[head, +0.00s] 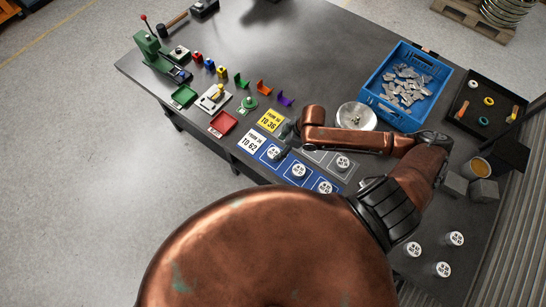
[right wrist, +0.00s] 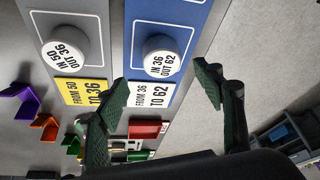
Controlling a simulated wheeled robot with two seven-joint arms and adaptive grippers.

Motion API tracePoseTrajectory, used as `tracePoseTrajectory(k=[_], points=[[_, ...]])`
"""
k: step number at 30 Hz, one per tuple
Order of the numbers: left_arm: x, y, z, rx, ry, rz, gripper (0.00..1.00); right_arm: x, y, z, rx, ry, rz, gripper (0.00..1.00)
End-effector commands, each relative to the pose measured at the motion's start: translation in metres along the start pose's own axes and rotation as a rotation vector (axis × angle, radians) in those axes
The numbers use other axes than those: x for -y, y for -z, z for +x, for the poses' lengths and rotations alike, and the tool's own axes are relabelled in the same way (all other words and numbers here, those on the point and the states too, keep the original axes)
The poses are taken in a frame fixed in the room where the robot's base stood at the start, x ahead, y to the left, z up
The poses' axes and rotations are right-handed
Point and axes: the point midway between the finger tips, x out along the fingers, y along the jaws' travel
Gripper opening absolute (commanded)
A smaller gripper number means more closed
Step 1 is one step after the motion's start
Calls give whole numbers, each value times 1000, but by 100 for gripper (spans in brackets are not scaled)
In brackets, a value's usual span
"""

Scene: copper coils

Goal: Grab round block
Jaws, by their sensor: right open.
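A grey-panel round block (head: 342,162) is partly beside my arm. My right gripper (head: 284,140) is over the label end of the panels, open and empty. In the right wrist view, the fingers (right wrist: 160,78) stand wide apart, with the block marked "IN 36 OUT 62" (right wrist: 161,57) ahead of the gap between their tips. The block marked "IN 50 OUT 36" (right wrist: 64,52) is left of the fingers. My left gripper is not in view.
A yellow label (head: 270,120) and a white label (head: 252,142) lie at the panel ends. Loose round blocks (head: 443,269) stand at lower right.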

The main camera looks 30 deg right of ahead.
Motion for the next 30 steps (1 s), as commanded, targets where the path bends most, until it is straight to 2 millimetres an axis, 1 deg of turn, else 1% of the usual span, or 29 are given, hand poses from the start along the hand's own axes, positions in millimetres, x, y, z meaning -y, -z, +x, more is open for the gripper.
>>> tracePoseTrajectory(k=[3, 8, 12, 16, 20, 26, 30], points=[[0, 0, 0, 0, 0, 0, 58, 1, 0, 13, 1, 3, -1, 62], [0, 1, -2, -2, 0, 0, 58, 2, 1, 29, 1, 2, 0, 62], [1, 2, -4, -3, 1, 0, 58, 4, 2, 50, 0, 3, 1, 62], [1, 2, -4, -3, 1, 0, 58, 3, 2, 66, 0, 0, 1, 62], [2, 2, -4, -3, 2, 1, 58, 4, 1, 73, 1, 1, -1, 62], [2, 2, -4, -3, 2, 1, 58, 4, 1, 73, 1, 0, -1, 61], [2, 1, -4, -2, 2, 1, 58, 4, 1, 73, 1, 0, 0, 51]])
